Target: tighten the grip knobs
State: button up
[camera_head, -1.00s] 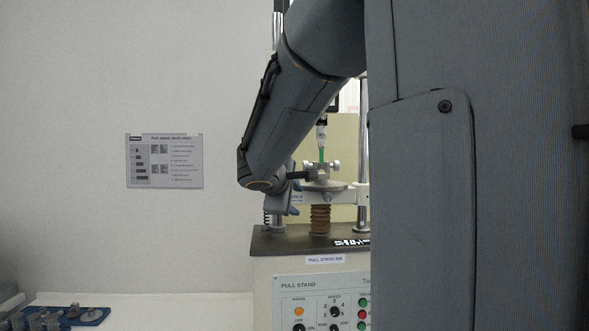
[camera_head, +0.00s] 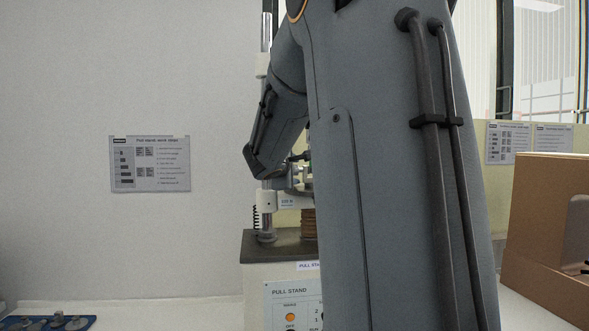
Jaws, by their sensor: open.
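The pull stand (camera_head: 255,285) stands on the bench, its right part hidden behind my arm. Its silver column (camera_head: 266,200), a white bracket (camera_head: 289,202) and part of the brown bellows (camera_head: 309,222) show left of my arm. The grip and its knobs are almost wholly covered by my arm; I cannot tell how the knobs sit. My gripper (camera_head: 299,157) shows only as a small dark part beside the grip area, mostly hidden by my arm. It is open; whether it touches a knob is not visible.
A blue tray (camera_head: 88,322) with metal parts lies at the lower left. A cardboard box (camera_head: 545,240) stands at the right. A notice (camera_head: 150,164) hangs on the left wall.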

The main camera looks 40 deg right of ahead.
jog(key=shift+w+d, duration=0.1)
jog(key=shift+d, duration=0.1)
jog(key=c, duration=1)
jog(key=shift+c, duration=0.2)
jog(key=shift+r+y+p, duration=0.15)
jog(key=shift+y+p, duration=0.15)
jog(key=shift+p, duration=0.8)
jog(key=p, duration=0.3)
jog(key=shift+g+y, duration=0.3)
jog(key=shift+g, duration=0.1)
jog(key=p, duration=0.3)
jog(key=shift+n+g+y+p, duration=0.3)
jog(key=shift+g, duration=0.1)
jog(key=shift+f+p, duration=0.2)
jog(key=shift+p, duration=0.25)
